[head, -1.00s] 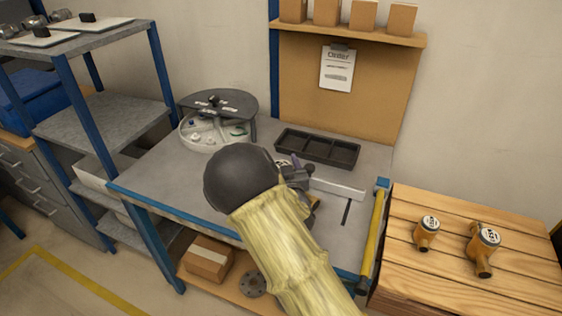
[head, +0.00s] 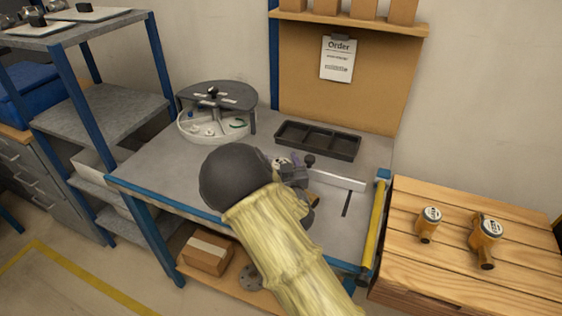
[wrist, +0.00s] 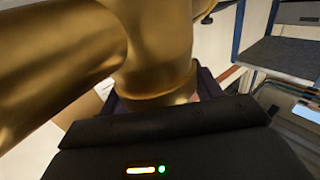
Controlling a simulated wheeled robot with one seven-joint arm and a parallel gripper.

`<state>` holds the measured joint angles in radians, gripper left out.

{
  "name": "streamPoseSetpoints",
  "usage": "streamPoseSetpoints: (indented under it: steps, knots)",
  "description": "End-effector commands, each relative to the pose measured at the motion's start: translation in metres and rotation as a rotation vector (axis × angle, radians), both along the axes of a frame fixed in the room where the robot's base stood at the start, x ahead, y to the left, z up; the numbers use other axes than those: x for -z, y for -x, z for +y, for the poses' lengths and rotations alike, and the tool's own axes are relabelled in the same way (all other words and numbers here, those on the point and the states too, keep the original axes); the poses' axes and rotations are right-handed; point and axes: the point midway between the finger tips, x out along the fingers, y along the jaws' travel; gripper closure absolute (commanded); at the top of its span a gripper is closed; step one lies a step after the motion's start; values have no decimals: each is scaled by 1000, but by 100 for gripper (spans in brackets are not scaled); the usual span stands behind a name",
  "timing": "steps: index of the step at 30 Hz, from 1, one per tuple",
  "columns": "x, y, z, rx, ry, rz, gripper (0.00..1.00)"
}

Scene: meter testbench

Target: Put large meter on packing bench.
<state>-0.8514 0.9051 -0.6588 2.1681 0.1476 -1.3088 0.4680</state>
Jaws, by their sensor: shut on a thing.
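My gripper (head: 292,172) is over the grey-topped packing bench (head: 160,170), mostly hidden behind my own arm in the head view. It is shut on the large meter, a shiny brass body (wrist: 150,45) that fills the upper left of the wrist view. The dark gripper (wrist: 165,115) lies across the bottom of that view. In the head view only small bits of the meter show beside the gripper. Whether the meter touches the bench top cannot be told.
A black divided tray (head: 318,141) and a round white parts carousel (head: 200,128) stand at the back of the bench. A white bar (head: 338,180) lies right of the gripper. Two brass meters (head: 428,222) (head: 486,236) rest on a wooden crate (head: 430,275) at right.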

Motion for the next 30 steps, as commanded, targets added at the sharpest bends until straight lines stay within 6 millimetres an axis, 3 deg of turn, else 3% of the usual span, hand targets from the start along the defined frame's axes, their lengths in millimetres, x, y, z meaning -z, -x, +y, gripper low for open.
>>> streamPoseSetpoints:
  steps: [20,21,25,30]
  knots:
    - [6,0,2,-3,-3,-9,100]
    - [6,0,2,-3,-3,-9,34]
    - [6,0,2,-3,-3,-7,11]
    - [8,0,1,-2,-2,-4,11]
